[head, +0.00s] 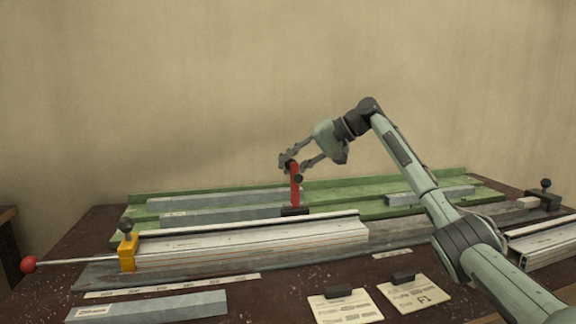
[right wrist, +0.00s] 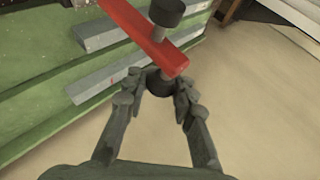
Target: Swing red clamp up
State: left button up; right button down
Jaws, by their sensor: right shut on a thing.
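The red clamp (head: 296,187) stands roughly upright on a dark base near the middle of the bench, in front of the green rails. It has dark knobs near its top. My right gripper (head: 291,164) is at the clamp's upper end, reaching in from the right. In the right wrist view the red clamp arm (right wrist: 147,38) runs diagonally, and my right gripper's fingers (right wrist: 157,98) close around a dark knob (right wrist: 158,84) at its end. My left gripper is not in view.
A long pale profile (head: 250,247) lies in front of the clamp, with a yellow block (head: 128,252) and a red-ball rod (head: 28,264) at its left. Grey bars lie on the green rack (head: 130,197). Paper cards (head: 346,306) and a loose bar (head: 150,309) lie at the front.

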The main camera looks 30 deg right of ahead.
jog(key=shift+s+d+f, duration=0.15)
jog(key=shift+d+f, duration=0.15)
jog(key=shift+f, duration=0.05)
jog(key=c, duration=1.7)
grip_release()
jog(key=shift+c, duration=0.2)
jog(key=shift+o, duration=0.9)
jog(key=shift+d, duration=0.1)
jog(key=shift+r, duration=0.1)
jog(key=shift+a+r, duration=0.1)
jog(key=shift+a, duration=0.1)
jog(key=v, duration=1.2)
